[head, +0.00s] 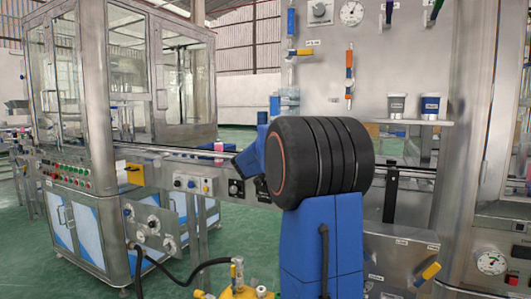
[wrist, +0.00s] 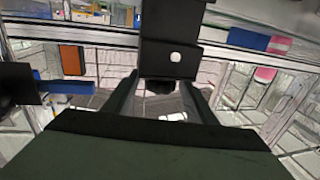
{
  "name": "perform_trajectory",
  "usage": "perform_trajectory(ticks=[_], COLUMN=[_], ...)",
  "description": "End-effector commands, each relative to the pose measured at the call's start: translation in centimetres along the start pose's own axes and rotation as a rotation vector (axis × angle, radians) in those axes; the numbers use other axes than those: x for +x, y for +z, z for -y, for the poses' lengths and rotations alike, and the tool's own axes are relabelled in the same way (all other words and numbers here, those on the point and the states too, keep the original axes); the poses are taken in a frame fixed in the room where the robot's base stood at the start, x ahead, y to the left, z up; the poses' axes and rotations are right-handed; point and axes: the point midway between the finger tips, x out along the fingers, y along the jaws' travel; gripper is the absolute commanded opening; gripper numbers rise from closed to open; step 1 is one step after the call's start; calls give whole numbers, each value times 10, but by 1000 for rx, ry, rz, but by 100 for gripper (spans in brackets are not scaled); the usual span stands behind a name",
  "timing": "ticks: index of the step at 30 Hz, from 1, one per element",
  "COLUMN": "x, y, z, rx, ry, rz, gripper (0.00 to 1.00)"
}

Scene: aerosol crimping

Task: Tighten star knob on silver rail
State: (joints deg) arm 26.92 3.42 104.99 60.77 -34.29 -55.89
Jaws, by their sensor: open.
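In the wrist view, a black bracket (wrist: 175,30) with a pale round hole stands across the silver rail (wrist: 70,36). A small dark knob (wrist: 159,87) shows at the bracket's lower end; its star shape cannot be made out. My gripper (wrist: 159,92) is open, with one finger on each side of the knob; I cannot tell whether either finger touches it. In the head view, the silver rail (head: 170,151) runs behind my arm, which hides my gripper and the knob. Another black bracket (head: 391,185) is on the rail right of my arm.
In the wrist view, an orange block (wrist: 71,59) and blue bar (wrist: 65,87) lie left, and a blue-and-pink item (wrist: 267,43) lies right. In the head view, a glazed steel machine (head: 130,130) stands left, a steel panel (head: 420,60) right.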

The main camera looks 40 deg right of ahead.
Motion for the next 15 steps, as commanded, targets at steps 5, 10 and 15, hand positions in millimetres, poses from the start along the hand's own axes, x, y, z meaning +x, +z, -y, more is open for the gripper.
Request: perform_trajectory(ticks=[5, 10, 15], x=[2, 2, 2], y=[0, 0, 0], z=[0, 0, 0], rx=[0, 0, 0], ry=[0, 0, 0], rz=[0, 0, 0], gripper=[51, 44, 10])
